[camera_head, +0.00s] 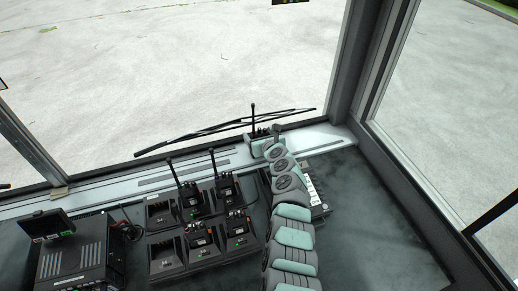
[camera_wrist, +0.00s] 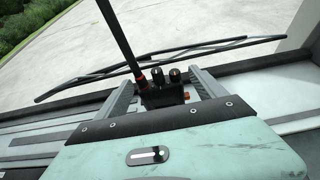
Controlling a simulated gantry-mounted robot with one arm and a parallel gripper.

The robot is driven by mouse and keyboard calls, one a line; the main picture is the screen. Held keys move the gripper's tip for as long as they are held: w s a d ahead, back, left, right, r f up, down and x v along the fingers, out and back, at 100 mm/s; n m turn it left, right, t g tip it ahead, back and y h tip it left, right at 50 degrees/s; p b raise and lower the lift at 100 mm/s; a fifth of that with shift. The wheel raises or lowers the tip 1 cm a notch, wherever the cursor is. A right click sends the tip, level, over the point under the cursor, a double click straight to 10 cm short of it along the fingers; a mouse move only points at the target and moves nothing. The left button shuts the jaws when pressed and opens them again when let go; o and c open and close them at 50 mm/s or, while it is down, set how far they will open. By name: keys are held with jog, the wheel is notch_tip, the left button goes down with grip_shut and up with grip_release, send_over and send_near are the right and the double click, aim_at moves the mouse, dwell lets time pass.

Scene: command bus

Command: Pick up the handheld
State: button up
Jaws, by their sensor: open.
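A black handheld radio (camera_wrist: 166,96) with a long antenna and top knobs shows in the wrist view, between the two grey fingers of my gripper (camera_wrist: 161,78). The fingers are apart, one on each side of it; whether either touches it I cannot tell. In the head view the same handheld (camera_head: 254,120) shows its antenna and top at the far end of my arm, near the window ledge. My gripper (camera_head: 264,135) there hides its lower body and whatever supports it. Several other handhelds, such as one at the charger's back right (camera_head: 225,186), stand in a black charger.
The multi-slot charger (camera_head: 180,268) lies left of my arm, with empty slots at its left. A black console (camera_head: 75,262) with a small screen (camera_head: 47,224) stands further left. A window frame (camera_head: 352,70) and wiper (camera_head: 225,127) lie beyond. The dark desk at right (camera_head: 375,225) is clear.

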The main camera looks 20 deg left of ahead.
jog(key=shift+w, duration=0.1)
jog(key=shift+c, duration=0.2)
grip_shut()
dwell(0.7)
